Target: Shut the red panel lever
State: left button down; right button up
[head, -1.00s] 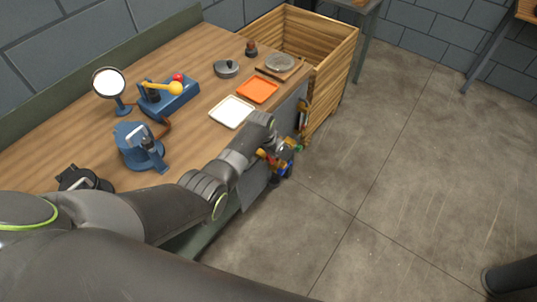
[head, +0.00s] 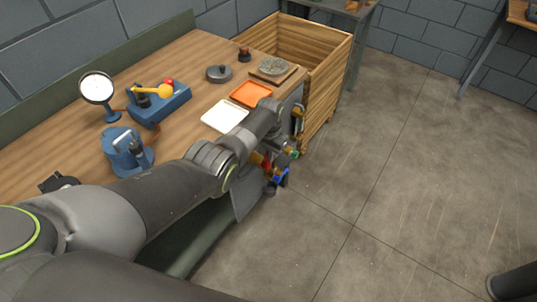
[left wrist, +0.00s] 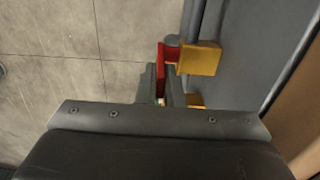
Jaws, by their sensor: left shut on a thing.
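The red lever (left wrist: 163,57) shows in the left wrist view against the grey panel (left wrist: 250,50), beside a yellow block (left wrist: 200,58). My left gripper (left wrist: 160,92) is shut on the red lever; its dark fingers cover part of it. In the head view a small patch of red (head: 267,166) shows at the front side of the bench, among yellow, blue and green parts. My left gripper is mostly hidden there behind my own arm. The lever's exact angle cannot be told. My right gripper is not in view.
A wooden crate (head: 325,85) adjoins the bench's far end.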

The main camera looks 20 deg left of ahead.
pick_arm(q)
jog(key=c, duration=1.8)
grip_release()
jog(key=shift+c, duration=0.2)
jog(key=shift+r, duration=0.25)
notch_tip(320, 180, up, 5)
jog(key=shift+w+r+p, duration=0.1)
jog(key=shift+p, duration=1)
notch_tip(320, 180, up, 12)
jog(key=shift+f, duration=0.2)
